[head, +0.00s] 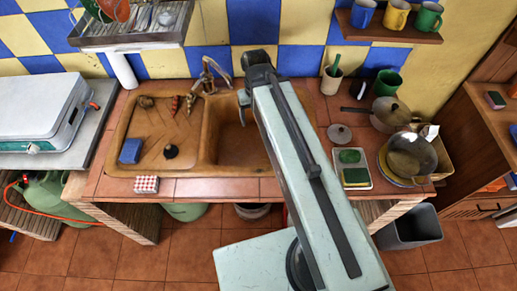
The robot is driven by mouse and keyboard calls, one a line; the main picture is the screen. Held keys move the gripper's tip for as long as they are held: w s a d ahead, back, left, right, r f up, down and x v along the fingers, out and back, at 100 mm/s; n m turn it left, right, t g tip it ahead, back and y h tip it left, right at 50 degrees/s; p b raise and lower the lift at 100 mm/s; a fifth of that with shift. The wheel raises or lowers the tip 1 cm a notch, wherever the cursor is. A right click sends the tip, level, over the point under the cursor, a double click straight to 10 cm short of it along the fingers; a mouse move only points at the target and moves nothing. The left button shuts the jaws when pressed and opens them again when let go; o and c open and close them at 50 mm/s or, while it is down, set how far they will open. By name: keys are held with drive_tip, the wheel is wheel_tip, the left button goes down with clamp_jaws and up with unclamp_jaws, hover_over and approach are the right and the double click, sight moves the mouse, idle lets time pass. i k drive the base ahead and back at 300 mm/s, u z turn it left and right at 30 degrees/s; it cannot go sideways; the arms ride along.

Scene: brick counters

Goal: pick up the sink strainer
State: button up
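I cannot tell for sure which thing is the sink strainer. A small black round piece (171,151) lies on the brown drainboard left of the basin; it is too small to identify. A grey metal disc with a knob (339,133) lies on the tiled counter right of the sink and looks like a small lid or strainer. My arm reaches over the sink (224,135), and my gripper (243,98) hangs above the basin's far part, apart from both pieces. Its fingers are too small and partly hidden to show whether they are open. My arm hides the basin's right side.
A tap (210,75) stands behind the basin. The drainboard also holds a blue sponge (130,150), a brown scrubber (146,102) and small reddish items (190,101). Pans (390,114) and a sponge tray (351,168) crowd the right.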

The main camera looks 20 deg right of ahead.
sight(340, 130)
drive_tip(key=u, duration=0.4)
drive_tip(key=k, duration=1.35)
drive_tip(key=u, duration=0.7)
drive_tip(key=i, duration=1.1)
drive_tip(key=u, duration=0.05)
